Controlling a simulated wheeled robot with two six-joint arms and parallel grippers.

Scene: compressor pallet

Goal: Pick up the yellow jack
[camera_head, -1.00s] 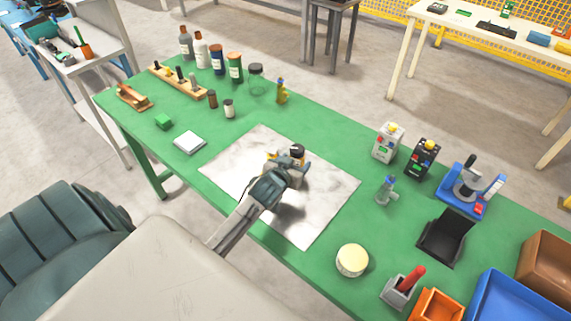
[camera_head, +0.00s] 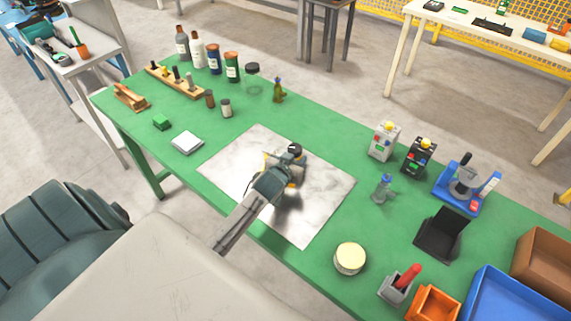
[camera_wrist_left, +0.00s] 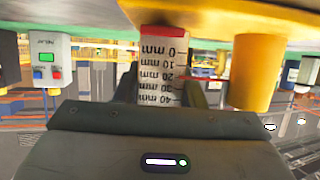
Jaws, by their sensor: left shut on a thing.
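The yellow jack (camera_head: 297,179) is over the grey sheet on the green table, with a dark round top showing and much of it hidden behind my left gripper. My left gripper (camera_head: 289,160) reaches in from the near side and is shut on the jack. In the left wrist view, a white scale marked in millimetres with a red end stands between the fingers (camera_wrist_left: 163,92). Yellow parts of the jack (camera_wrist_left: 255,75) show beside it. I cannot tell whether the jack is touching the sheet. My right gripper is not in view.
The grey sheet (camera_head: 235,160) is otherwise clear. A white box (camera_head: 383,142) and a black box (camera_head: 419,157) with buttons stand to the right. A cream-lidded round tin (camera_head: 350,258) is nearer the front. Bottles (camera_head: 198,50) stand at the back left.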

